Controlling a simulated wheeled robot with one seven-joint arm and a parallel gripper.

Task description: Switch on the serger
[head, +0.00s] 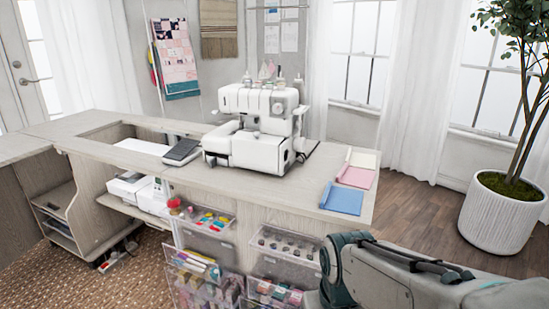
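The serger (257,128) is a white machine standing upright on the wooden cabinet top (225,178). My arm comes in at the lower right, in front of the cabinet and well apart from the serger. My gripper is not in view.
Blue fabric (342,198) and pink fabric (356,177) lie at the cabinet's right end. A dark foot pedal (183,151) lies left of the serger. A white sewing machine (130,187) sits on a lower shelf. A potted tree (502,213) stands at right; the floor between is clear.

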